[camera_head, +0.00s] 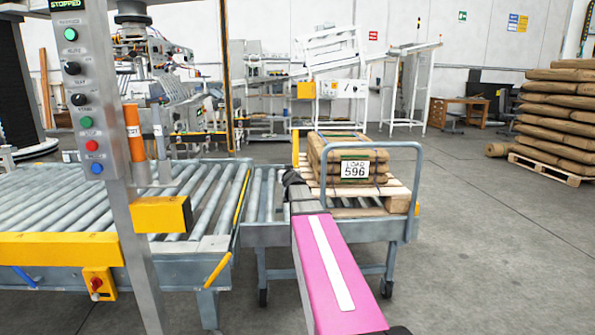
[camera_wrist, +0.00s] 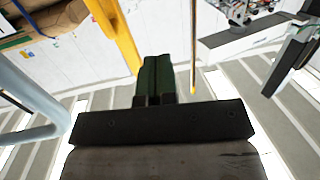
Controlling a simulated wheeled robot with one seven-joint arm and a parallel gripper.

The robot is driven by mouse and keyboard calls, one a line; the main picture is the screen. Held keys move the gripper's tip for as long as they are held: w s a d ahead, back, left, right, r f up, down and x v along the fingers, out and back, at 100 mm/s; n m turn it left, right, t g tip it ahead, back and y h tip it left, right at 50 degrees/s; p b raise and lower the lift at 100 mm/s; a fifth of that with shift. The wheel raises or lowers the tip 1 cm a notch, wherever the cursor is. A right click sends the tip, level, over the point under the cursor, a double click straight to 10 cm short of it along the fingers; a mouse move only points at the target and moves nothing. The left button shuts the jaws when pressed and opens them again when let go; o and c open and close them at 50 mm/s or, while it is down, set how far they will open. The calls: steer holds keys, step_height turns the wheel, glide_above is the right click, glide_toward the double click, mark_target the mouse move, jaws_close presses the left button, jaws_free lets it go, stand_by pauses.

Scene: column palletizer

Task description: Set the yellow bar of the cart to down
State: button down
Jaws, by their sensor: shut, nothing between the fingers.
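The cart (camera_head: 330,234) is a grey roller cart with a blue-grey handle loop (camera_head: 418,165). It stands against the right end of the roller conveyor. A yellow bar (camera_head: 296,148) stands upright at the cart's far left, beside the sacks. What seems to be the same bar (camera_wrist: 116,36) shows at the top of the wrist view, left of my fingers. My gripper (camera_head: 290,178) is over the cart's left part, on the near side of the bar. The bar's lower end is hidden in the head view.
Brown sacks labelled 596 (camera_head: 345,160) lie on a pallet (camera_head: 395,192) on the cart. The handle also shows at the wrist view's left (camera_wrist: 30,92). A control post (camera_head: 115,150) stands left, before the conveyor (camera_head: 60,190).

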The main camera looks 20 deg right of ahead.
steer(key=s+d+r+m+g+y, duration=0.1)
steer(key=s+d+r+g, duration=0.5)
steer(key=r+g, duration=0.35)
steer(key=shift+t, duration=0.45)
steer(key=shift+w+a+r+x, duration=0.1)
steer(key=shift+w+r+x, duration=0.15)
steer(key=shift+x, duration=2.05)
steer(key=shift+w+a+r+x, duration=0.1)
steer(key=shift+w+r+x, duration=0.1)
steer(key=shift+x, duration=2.1)
steer(key=shift+w+a+r+x, duration=0.15)
steer(key=shift+w+x, duration=0.1)
steer(key=shift+x, duration=2.1)
steer(key=shift+d, duration=0.1)
